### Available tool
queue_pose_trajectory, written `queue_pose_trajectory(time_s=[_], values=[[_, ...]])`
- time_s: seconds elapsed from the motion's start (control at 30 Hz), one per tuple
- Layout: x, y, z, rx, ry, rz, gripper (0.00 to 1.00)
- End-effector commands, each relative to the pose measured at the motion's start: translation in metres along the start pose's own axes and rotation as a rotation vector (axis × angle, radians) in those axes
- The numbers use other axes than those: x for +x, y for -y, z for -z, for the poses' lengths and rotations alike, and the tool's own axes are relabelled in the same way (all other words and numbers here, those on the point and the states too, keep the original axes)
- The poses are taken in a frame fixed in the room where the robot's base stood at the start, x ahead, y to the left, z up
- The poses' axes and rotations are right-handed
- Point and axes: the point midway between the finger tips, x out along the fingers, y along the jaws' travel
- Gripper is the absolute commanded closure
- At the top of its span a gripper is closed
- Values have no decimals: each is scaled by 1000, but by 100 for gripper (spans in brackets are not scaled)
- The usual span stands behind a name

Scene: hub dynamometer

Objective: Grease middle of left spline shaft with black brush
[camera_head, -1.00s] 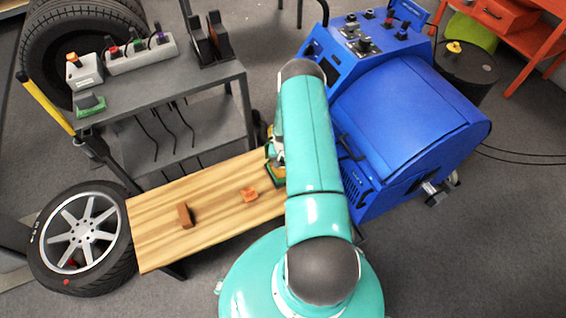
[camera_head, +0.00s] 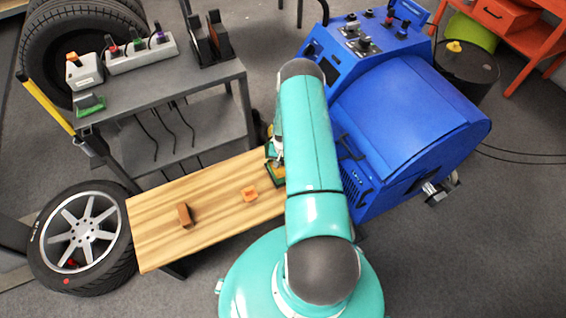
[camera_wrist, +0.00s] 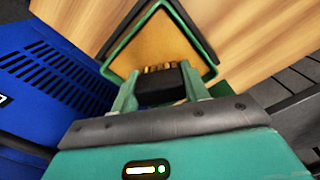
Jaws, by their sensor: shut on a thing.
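My gripper (camera_wrist: 160,92) is shut on the black brush (camera_wrist: 158,94), seen in the wrist view with its tan bristles pointing away from the jaws. The bristle end is over or in a green-rimmed tray (camera_wrist: 208,77) with an amber inside; I cannot tell if they touch. In the head view the tray (camera_head: 277,181) sits at the right end of the wooden bench, partly covered by my arm. A metal shaft (camera_head: 434,191) sticks out of the blue machine's lower right side. No left spline shaft can be made out.
The wooden bench (camera_head: 160,225) holds a brown block (camera_head: 185,215) and an orange piece (camera_head: 249,194). The blue dynamometer (camera_head: 400,125) stands right of my arm. A grey cart (camera_head: 170,100) is behind the bench, and a wheel (camera_head: 83,240) is at left.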

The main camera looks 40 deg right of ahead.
Motion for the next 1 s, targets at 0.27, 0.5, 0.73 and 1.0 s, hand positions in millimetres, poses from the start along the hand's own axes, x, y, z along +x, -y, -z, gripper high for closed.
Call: queue_pose_trajectory(time_s=[0.27,0.5,0.73,1.0], values=[[-8,0,-1,0,2,0,73],[-26,0,-1,0,1,0,73],[-43,0,0,-1,1,0,73],[-63,0,0,1,0,0,73]])
